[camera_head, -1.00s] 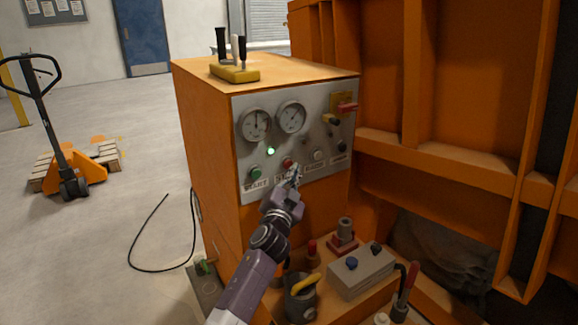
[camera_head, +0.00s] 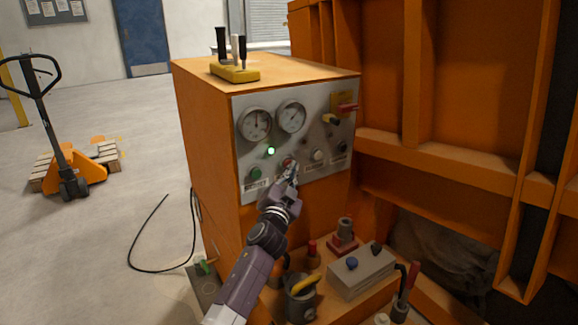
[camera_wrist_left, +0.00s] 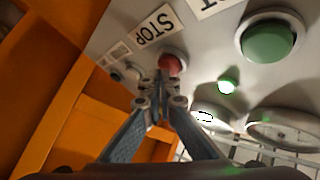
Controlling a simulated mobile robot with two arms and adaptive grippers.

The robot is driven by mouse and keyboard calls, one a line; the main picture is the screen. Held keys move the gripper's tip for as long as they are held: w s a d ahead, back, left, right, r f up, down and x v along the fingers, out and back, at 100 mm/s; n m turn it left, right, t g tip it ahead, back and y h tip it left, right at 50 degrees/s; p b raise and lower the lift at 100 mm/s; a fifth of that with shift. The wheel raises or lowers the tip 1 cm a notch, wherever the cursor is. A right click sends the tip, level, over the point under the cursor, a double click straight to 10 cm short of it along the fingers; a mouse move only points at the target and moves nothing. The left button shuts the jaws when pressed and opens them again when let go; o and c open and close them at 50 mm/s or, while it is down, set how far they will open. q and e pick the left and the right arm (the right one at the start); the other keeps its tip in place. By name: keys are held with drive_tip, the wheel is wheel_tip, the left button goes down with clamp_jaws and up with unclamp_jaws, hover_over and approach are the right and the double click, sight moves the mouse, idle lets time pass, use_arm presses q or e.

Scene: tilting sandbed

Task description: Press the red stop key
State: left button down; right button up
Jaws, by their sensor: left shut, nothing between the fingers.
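The red stop key (camera_head: 287,161) is on the grey panel (camera_head: 318,178) of the orange cabinet, partly covered by my left gripper (camera_head: 292,173). In the left wrist view the red key (camera_wrist_left: 171,62) sits beside the STOP label (camera_wrist_left: 156,26). My left gripper (camera_wrist_left: 163,90) is shut and empty, its fingertips right in front of the key. I cannot tell whether they touch it. My right gripper is not in view.
The green start key (camera_head: 255,173) is to the left, below a lit green lamp (camera_head: 271,151). Two gauges (camera_head: 255,124) are above, and a yellow-backed red switch (camera_head: 343,105) is at the upper right. A grey box (camera_head: 361,274) and other parts lie on the ledge below.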

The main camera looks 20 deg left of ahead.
use_arm(q)
drive_tip(key=shift+w+a, duration=0.25)
drive_tip(key=shift+a, duration=0.05)
idle(0.4)
idle(0.3)
drive_tip(key=shift+s+d, duration=0.6)
drive_tip(key=shift+d, duration=0.15)
drive_tip(key=shift+f, duration=0.1)
drive_tip(key=shift+s+d, duration=0.75)
drive_tip(key=shift+d, duration=0.25)
drive_tip(key=shift+s+d, duration=0.75)
drive_tip(key=shift+d, duration=0.25)
